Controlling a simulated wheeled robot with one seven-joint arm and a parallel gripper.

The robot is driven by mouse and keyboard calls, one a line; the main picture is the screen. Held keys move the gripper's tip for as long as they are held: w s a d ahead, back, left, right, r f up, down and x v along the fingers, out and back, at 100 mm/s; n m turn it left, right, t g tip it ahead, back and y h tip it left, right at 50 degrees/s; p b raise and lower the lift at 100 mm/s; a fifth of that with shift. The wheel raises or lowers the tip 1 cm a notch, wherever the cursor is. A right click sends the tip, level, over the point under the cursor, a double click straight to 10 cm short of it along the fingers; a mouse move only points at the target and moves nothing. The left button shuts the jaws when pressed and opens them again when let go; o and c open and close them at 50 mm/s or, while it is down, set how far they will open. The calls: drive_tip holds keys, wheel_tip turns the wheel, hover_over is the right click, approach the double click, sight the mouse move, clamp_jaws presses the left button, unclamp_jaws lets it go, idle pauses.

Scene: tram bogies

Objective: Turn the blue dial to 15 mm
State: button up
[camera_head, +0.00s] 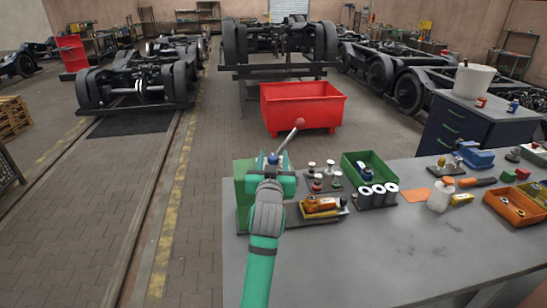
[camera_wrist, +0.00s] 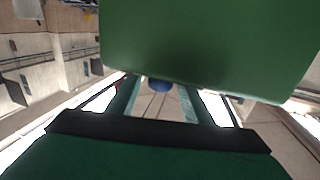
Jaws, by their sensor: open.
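A green box-shaped machine (camera_head: 243,190) stands at the near left end of the grey table, with a lever topped by a dull red ball (camera_head: 299,123). A small blue part (camera_head: 273,158), which looks like the dial, shows just beyond my gripper (camera_head: 273,178). In the wrist view, the blue dial (camera_wrist: 160,84) is partly hidden under the edge of a large green block (camera_wrist: 205,45). My gripper (camera_wrist: 158,97) is open there, with a teal finger on each side of the dial. I cannot tell whether either finger touches it. No scale or number is readable.
Right of the machine are a plate with several small knobs (camera_head: 317,178), a yellow-orange tool (camera_head: 320,206) and a green bin (camera_head: 368,162) with white rolls before it. The front of the table (camera_head: 370,255) is clear. A red tub (camera_head: 302,105) stands on the floor behind.

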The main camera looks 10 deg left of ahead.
drive_tip(key=shift+w, duration=0.3)
drive_tip(key=c, duration=1.1)
drive_tip(key=shift+o, duration=0.2)
